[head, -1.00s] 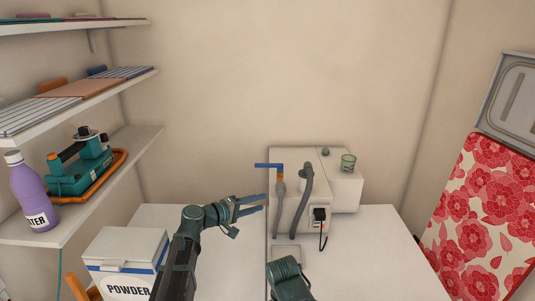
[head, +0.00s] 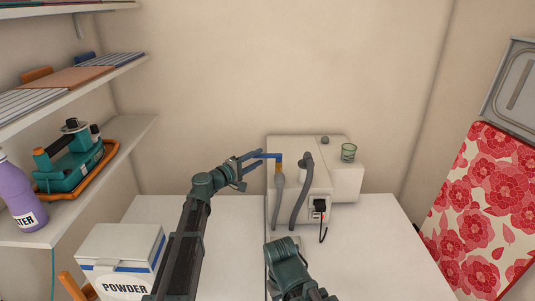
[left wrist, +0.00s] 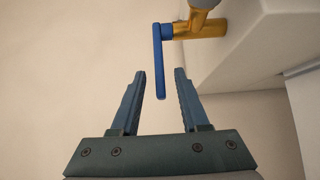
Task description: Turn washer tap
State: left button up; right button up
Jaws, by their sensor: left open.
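The washer tap has a brass-coloured body (head: 279,162) and a blue lever handle (head: 268,155) pointing left in the head view. In the left wrist view the blue handle (left wrist: 158,62) hangs down from the brass body (left wrist: 200,27). My left gripper (head: 257,157) is open at the handle's free end. In the left wrist view the handle's lower end shows between the two open fingers (left wrist: 160,75), with a gap on each side. No contact is visible. Part of my right arm shows at the bottom centre of the head view, but its fingers do not.
Grey hoses (head: 302,190) and a black plug with cord (head: 320,207) sit on the white box unit (head: 345,182). A powder box (head: 120,250) and shelves (head: 120,150) are at left. The white surface (head: 370,250) is clear at right.

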aim_at(264, 154)
pick_arm(q)
jog(key=x, duration=0.5)
jog(key=shift+w+d, duration=0.3)
grip_shut()
jog(key=shift+s, duration=0.1)
dwell(1.1)
